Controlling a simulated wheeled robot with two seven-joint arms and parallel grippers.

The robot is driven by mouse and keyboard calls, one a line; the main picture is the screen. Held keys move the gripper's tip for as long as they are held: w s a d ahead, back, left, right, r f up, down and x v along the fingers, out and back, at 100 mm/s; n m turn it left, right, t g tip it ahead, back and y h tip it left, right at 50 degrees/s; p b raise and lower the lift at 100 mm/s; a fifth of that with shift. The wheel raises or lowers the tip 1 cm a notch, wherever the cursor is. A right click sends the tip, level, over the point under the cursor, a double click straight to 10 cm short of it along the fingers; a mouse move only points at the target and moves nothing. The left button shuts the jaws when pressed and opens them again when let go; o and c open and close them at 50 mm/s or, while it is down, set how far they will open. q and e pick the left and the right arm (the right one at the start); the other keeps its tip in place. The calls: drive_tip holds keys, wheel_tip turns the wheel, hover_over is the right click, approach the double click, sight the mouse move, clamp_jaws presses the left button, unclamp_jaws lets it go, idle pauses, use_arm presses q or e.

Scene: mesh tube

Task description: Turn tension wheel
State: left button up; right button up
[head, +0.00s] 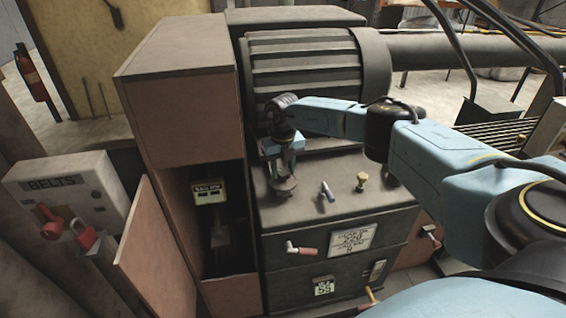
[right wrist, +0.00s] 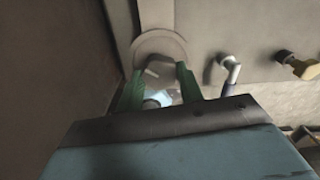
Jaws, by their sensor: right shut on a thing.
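The tension wheel (head: 283,187) appears as a dark round disc with a raised middle on the sloped top of the machine's front panel. In the right wrist view the round disc (right wrist: 160,45) lies just beyond my fingertips. My right gripper (head: 284,168) reaches down over it from above. In the right wrist view its two green fingers (right wrist: 160,80) stand apart, shut on the wheel's raised middle part. The fingers and wrist hide part of the wheel. My left gripper does not show.
Right of the wheel are a small lever (head: 327,191) and a yellowish knob (head: 361,181). A red-handled lever (head: 300,248) is on the front below. A tall brown cabinet (head: 185,120) stands close on the left, beside a box marked BELTS (head: 95,190).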

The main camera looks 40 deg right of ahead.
sight(283, 171)
drive_tip(key=m+p, duration=0.1)
drive_tip(key=m, duration=0.1)
drive_tip(key=m+p, duration=0.2)
drive_tip(key=m, duration=0.1)
drive_tip(key=shift+r+m, duration=0.25)
drive_tip(key=shift+m, duration=0.05)
drive_tip(key=m+p, duration=0.3)
drive_tip(key=m, duration=0.1)
drive_tip(key=shift+w+f+m, duration=0.1)
drive_tip(key=shift+m, duration=0.3)
drive_tip(key=shift+d, duration=0.1)
drive_tip(key=o, duration=1)
drive_tip(key=shift+f, duration=0.1)
drive_tip(key=shift+r, duration=0.4)
wheel_tip(283, 171, up, 13)
drive_tip(key=shift+f+p, duration=0.15)
drive_tip(key=shift+p, duration=0.2)
